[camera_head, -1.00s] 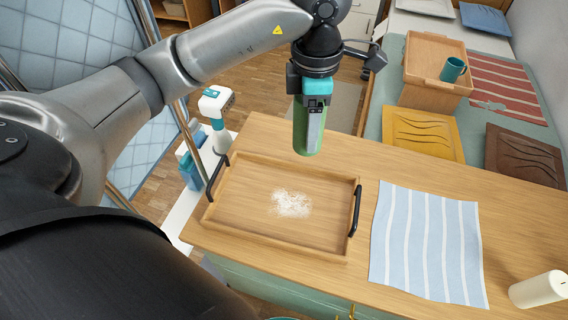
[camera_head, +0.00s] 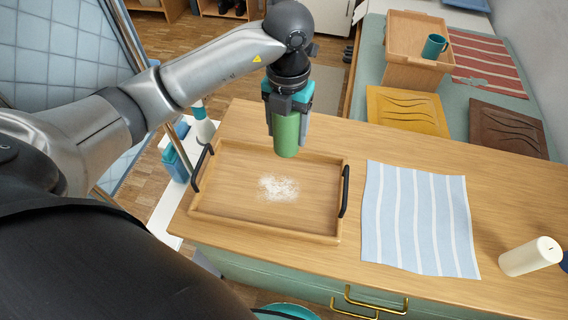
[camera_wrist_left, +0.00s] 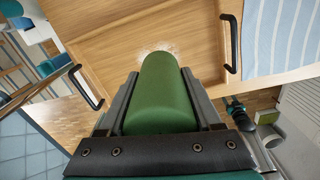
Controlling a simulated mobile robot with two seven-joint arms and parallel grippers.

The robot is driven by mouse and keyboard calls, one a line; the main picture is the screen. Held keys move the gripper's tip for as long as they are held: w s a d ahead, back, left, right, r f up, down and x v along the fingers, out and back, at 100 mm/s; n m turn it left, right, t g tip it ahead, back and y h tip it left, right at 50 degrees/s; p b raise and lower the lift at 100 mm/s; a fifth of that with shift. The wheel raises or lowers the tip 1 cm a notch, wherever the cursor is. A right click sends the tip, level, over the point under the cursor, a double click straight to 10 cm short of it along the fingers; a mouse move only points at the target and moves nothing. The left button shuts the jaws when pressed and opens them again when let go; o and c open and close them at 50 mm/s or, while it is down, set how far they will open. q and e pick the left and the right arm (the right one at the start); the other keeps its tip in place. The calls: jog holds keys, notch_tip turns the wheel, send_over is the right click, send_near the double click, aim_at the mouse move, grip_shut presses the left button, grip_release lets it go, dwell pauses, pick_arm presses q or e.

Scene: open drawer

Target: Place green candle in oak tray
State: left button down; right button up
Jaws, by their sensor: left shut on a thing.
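My left gripper (camera_head: 287,117) is shut on the green candle (camera_head: 286,138), which hangs upright with its lower end showing below the fingers. In the left wrist view the candle (camera_wrist_left: 163,95) lies between the two fingers. The oak tray (camera_head: 318,232) is a shallow wooden tray with black handles on the wooden counter. A white powdery patch lies on its floor. The candle is over the tray's far part in the head view; the height of the gap below it is hard to tell.
A blue striped cloth (camera_head: 418,220) lies right of the tray, with a white candle (camera_head: 530,257) beyond it. Behind are a yellow mat (camera_head: 407,110), a brown mat (camera_head: 506,132) and a wooden box (camera_head: 413,45) with a teal mug (camera_head: 434,46). Drawers with brass handles are below the counter.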

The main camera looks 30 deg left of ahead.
pick_arm(q)
notch_tip(320, 180, down, 9)
jog(key=shift+r+b, duration=0.1)
jog(key=shift+b, duration=0.65)
notch_tip(320, 180, down, 4)
jog(key=shift+f+b, duration=0.1)
jog(key=shift+b, duration=0.4)
jog(key=shift+f, duration=0.1)
jog(key=shift+c, duration=0.3)
grip_release()
pick_arm(e)
jog(key=f, duration=0.1)
jog(key=w+d+f, duration=0.1)
jog(key=f, duration=0.1)
jog(key=shift+w, duration=0.1)
jog(key=shift+r, duration=0.15)
